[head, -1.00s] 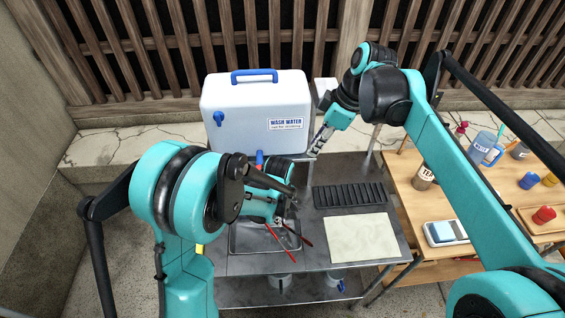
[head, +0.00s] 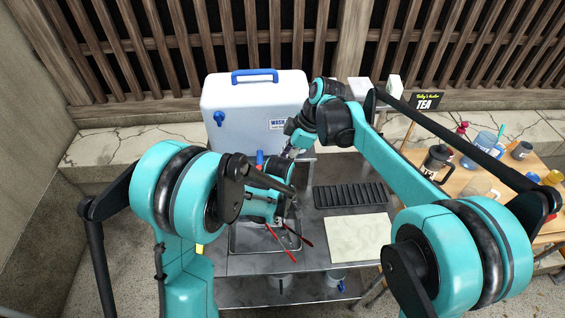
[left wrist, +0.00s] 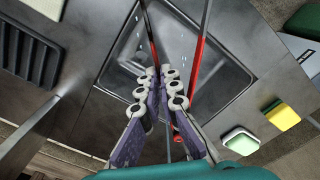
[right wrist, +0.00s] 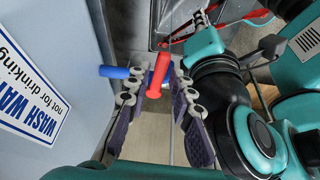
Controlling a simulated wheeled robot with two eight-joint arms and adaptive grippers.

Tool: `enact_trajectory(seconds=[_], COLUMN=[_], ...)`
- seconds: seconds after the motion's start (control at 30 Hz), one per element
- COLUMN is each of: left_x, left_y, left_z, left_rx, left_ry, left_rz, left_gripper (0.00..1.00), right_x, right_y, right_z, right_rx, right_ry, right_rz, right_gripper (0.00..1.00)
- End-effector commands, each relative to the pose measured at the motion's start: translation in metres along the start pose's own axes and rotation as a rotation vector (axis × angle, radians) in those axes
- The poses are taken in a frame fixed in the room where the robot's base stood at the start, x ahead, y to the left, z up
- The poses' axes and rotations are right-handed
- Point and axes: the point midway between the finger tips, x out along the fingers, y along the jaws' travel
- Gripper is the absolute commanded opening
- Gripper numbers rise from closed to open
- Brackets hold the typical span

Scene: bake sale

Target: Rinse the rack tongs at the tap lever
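The rack tongs (head: 281,246), with red arms, hang over the metal sink basin (head: 236,240); they also show in the left wrist view (left wrist: 199,58). My left gripper (head: 277,217) is closed on them, its fingers (left wrist: 160,80) close together in the left wrist view. A red lever (right wrist: 158,74) stands beside a blue tap part (right wrist: 115,72) in the right wrist view. My right gripper (right wrist: 155,88) is open, with a finger on each side of the red lever. In the head view the right gripper (head: 288,153) is partly hidden near the water container.
The white wash water container (head: 250,105) stands behind the sink. A black ribbed rack (head: 350,195) and a pale board (head: 357,238) lie right of the basin. A sponge (left wrist: 283,116) and green dish (left wrist: 240,141) sit beside the sink. A wooden table (head: 460,185) holds cups.

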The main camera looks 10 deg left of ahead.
Motion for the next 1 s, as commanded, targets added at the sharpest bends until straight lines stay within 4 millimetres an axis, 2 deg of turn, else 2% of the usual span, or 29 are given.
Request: enact_trajectory(seconds=[0.13,0.4,0.43,0.5,0.73,1.0], left_x=[-0.0001,-0.0001,-0.0001,-0.0001,-0.0001,-0.0001], left_y=[0.0,0.0,0.0,0.0,0.0,0.0], left_z=[0.0,0.0,0.0,0.0,0.0,0.0], left_rx=[0.0,0.0,0.0,0.0,0.0,0.0], left_ry=[0.0,0.0,0.0,0.0,0.0,0.0], left_rz=[0.0,0.0,0.0,0.0,0.0,0.0], left_gripper=[0.0,0.0,0.0,0.0,0.0,0.0], right_x=[0.0096,0.011,0.011,0.0109,0.0108,0.0112], right_y=[-0.0003,-0.0004,-0.0004,-0.0004,-0.0011,-0.0068], right_z=[0.0,0.0001,0.0001,0.0001,0.0,0.0], right_rx=[0.0,0.0,0.0,0.0,0.007,0.095], right_ry=[0.0,0.0,0.0,0.0,0.0,-0.001], right_rz=[0.0,0.0,0.0,0.0,0.003,0.038], right_gripper=[0.22,0.22,0.17,0.0,0.0,0.0])
